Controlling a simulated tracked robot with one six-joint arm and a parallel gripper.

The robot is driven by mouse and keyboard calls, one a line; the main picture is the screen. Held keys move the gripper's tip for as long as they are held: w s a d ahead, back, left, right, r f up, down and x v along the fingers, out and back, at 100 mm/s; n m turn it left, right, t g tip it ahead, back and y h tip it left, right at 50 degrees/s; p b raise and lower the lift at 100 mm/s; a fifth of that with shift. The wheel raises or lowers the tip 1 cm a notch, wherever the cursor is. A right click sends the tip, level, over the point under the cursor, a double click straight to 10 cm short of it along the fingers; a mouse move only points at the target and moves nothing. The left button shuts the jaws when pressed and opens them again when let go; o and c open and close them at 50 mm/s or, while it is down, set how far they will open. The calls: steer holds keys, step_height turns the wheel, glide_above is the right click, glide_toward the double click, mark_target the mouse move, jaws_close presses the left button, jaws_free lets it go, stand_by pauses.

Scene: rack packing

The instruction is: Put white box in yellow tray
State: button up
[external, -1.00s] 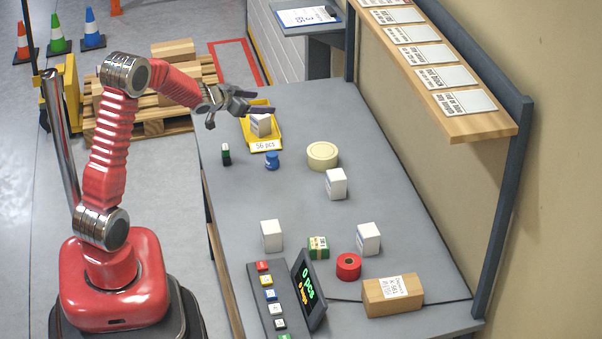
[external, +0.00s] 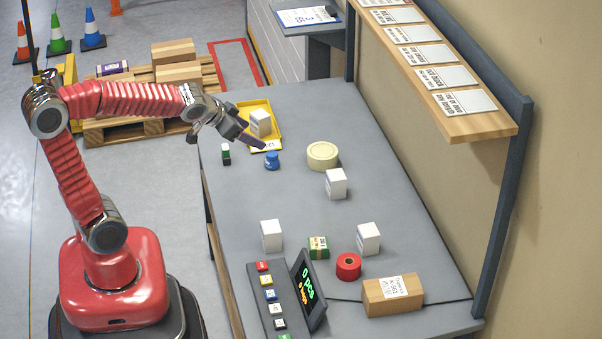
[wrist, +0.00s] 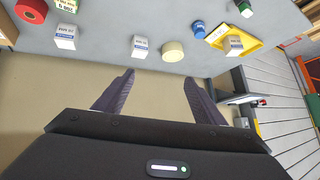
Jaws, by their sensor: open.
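A white box (external: 260,123) stands in the yellow tray (external: 273,112) at the far left of the table; both also show in the wrist view, the box (wrist: 234,46) and the tray (wrist: 252,44). Three more white boxes stand on the table: one in the middle (external: 336,184), one at the near left (external: 271,236), and one at the near right (external: 368,239). My gripper (external: 231,140) is open and empty, above the table's left edge near the tray. It touches none of the boxes. Its finger partly covers the tray's label.
A blue bottle (external: 272,160) and a green-black item (external: 226,154) stand near the tray. A tape roll (external: 322,156), red spool (external: 348,267), green box (external: 318,248), brown carton (external: 393,295) and display (external: 309,290) lie elsewhere. A shelf (external: 470,124) overhangs the right side.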

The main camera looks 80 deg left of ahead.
steer(key=s+d+f+m+g+h, duration=0.1)
steer(key=s+d+h, duration=0.1)
steer(key=s+d, duration=0.6)
steer(key=s+d+f+m+g+h, duration=0.1)
steer(key=s+d+m+h, duration=0.1)
steer(key=s+d, duration=0.6)
steer(key=shift+s+d+f, duration=0.15)
steer(key=shift+d+f, duration=0.1)
steer(key=shift+d, duration=0.85)
